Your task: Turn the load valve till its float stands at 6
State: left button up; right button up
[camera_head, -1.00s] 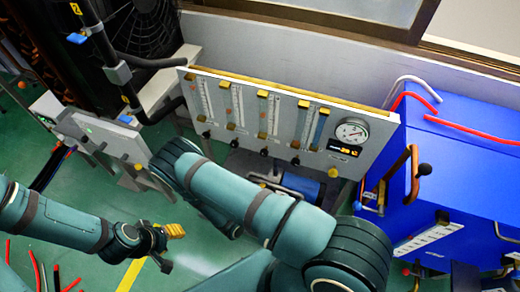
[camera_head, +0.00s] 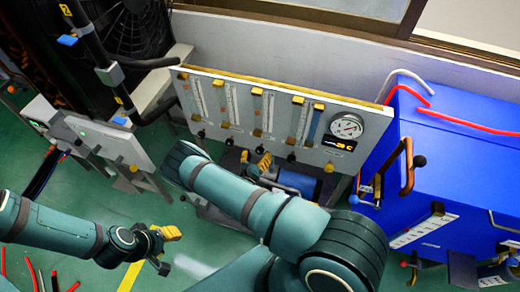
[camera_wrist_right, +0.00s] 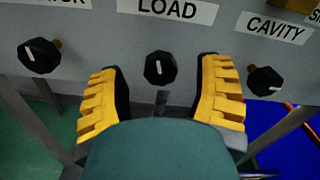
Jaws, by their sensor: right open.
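The load valve is a black knob with a white mark (camera_wrist_right: 160,68), under the LOAD label (camera_wrist_right: 168,9) in the right wrist view. In the head view it appears to be the third black knob (camera_head: 262,150) along the grey panel (camera_head: 170,82). My right gripper (camera_wrist_right: 160,98) is open, its yellow fingers either side of and slightly below the knob, not visibly touching it. The right gripper (camera_head: 255,163) also shows at the panel's lower edge in the head view. The float's reading in the gauge tubes is too small to tell. My left gripper (camera_head: 164,246) hangs at lower left, away from the panel.
Neighbouring black knobs, one under CAVITY (camera_wrist_right: 264,80) and one at left (camera_wrist_right: 39,57), flank the fingers. A dial gauge (camera_head: 347,126) is at the panel's right. A blue cabinet (camera_head: 455,160) stands further right. A blue cylinder (camera_head: 296,182) lies below the panel.

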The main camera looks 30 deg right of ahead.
aim_at(259, 152)
jog(key=shift+x, duration=1.65)
grip_shut()
